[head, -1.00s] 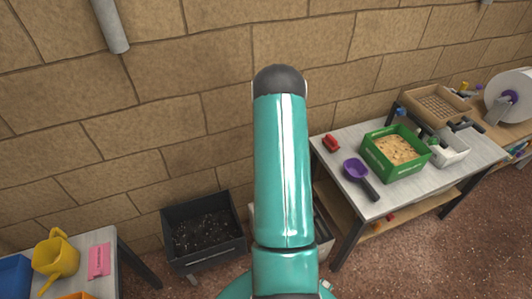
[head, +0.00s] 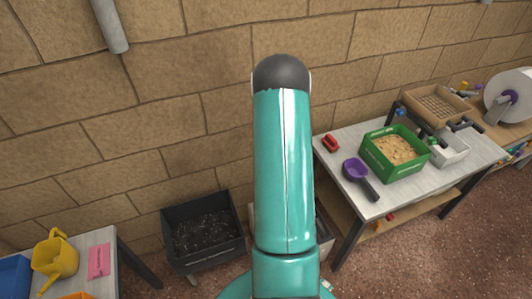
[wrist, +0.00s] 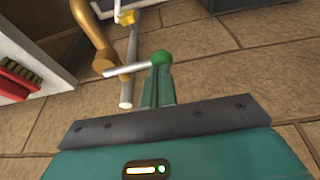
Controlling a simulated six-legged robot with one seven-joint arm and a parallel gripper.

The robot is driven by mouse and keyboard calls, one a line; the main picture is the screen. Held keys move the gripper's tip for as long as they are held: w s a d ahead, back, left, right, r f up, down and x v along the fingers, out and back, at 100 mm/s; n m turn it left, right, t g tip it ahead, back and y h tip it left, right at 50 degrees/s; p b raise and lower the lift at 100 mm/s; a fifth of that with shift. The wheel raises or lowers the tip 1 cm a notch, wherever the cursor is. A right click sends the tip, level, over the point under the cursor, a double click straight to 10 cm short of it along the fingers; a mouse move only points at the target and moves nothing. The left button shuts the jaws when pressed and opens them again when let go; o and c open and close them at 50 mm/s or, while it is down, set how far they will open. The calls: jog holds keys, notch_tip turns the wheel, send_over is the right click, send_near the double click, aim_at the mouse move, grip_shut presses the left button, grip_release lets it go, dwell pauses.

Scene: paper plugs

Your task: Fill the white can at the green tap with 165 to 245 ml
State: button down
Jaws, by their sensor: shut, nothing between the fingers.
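In the wrist view a green ball knob (wrist: 162,58) sits at the end of a pale lever (wrist: 128,69), beside a brass-coloured spout (wrist: 92,38) and a grey pipe (wrist: 126,92). This looks like the green tap. My gripper (wrist: 160,80) is shut and empty, its teal fingers pointing at the green knob. The fingertips overlap the knob in the picture; I cannot tell whether they touch it. No white can is clearly visible in either view. In the head view my arm hides the middle.
A black soil bin (head: 203,236) is by the wall. The right table holds a green crate (head: 395,152) and purple scoop (head: 358,173). A red brush (wrist: 18,78) is left in the wrist view.

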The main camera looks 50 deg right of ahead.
jog(key=v, duration=1)
jog(key=shift+w, duration=0.2)
jog(key=shift+d, duration=0.1)
jog(key=w+a+r+n+t, duration=0.1)
jog(key=w+a+r+n, duration=0.1)
jog(key=a+r, duration=0.85)
jog(key=w+a+r+n, duration=0.1)
jog(key=w+a+r, duration=0.1)
jog(key=a+r, duration=0.85)
jog(key=s+a+r+n, duration=0.1)
jog(key=s+a, duration=0.4)
jog(key=a, duration=0.3)
jog(key=s+a+r+n+t+y, duration=0.1)
jog(key=s+a+r, duration=0.1)
jog(key=s+a, duration=0.3)
jog(key=s+a+r+n, duration=0.1)
jog(key=s+a, duration=0.4)
jog(key=a, duration=0.7)
jog(key=shift+s+r+t+y, duration=0.3)
jog(key=shift+r+y, duration=0.1)
jog(key=shift+r, duration=0.15)
